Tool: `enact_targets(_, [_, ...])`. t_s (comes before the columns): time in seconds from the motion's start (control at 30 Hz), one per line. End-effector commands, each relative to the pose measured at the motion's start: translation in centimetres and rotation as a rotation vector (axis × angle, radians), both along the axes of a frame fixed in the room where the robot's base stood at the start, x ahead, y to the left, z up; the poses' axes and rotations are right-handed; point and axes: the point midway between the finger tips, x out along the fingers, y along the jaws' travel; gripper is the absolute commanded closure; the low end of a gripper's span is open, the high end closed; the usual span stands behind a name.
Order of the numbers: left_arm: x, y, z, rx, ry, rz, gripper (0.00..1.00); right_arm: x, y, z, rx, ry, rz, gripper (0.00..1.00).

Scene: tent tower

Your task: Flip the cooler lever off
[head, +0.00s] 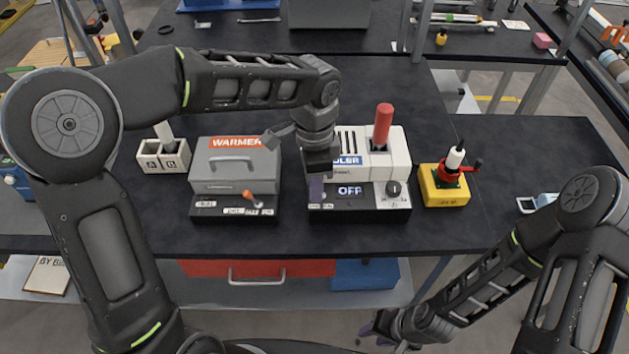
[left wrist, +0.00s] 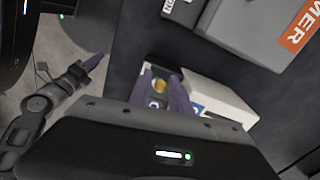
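The cooler (head: 397,150) is a white box on a dark base at the middle of the table. Its display (head: 350,190) reads "OFF". My left gripper (head: 316,188) points down at the left front of the cooler's base and hides the part behind it.
A grey warmer (head: 235,165) with an orange-tipped lever (head: 249,196) stands left of the cooler. A yellow crank device (head: 444,184) is to the right.

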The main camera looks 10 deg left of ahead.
Motion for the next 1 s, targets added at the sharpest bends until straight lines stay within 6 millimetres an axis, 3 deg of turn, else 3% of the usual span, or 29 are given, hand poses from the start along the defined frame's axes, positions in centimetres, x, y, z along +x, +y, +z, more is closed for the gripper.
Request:
enact_targets(0.17, [0.01,0.02,0.01,0.0,0.0,0.001,0.77,-0.01,0.0,-0.02,0.0,0.0,0.0,0.64])
enact_targets(0.47, [0.02,0.02,0.04,0.0,0.0,0.001,1.0,0.0,0.0,-0.01,0.0,0.0,0.0,0.64])
enact_targets(0.83, [0.02,0.06,0.02,-0.005,-0.002,0.002,1.0,0.0,0.01,-0.07,0.0,0.0,0.0,0.64])
enact_targets(1.0, [-0.05,0.59,-0.29,-0.093,-0.025,0.007,1.0,0.09,0.04,-0.77,0.002,-0.003,0.0,0.64])
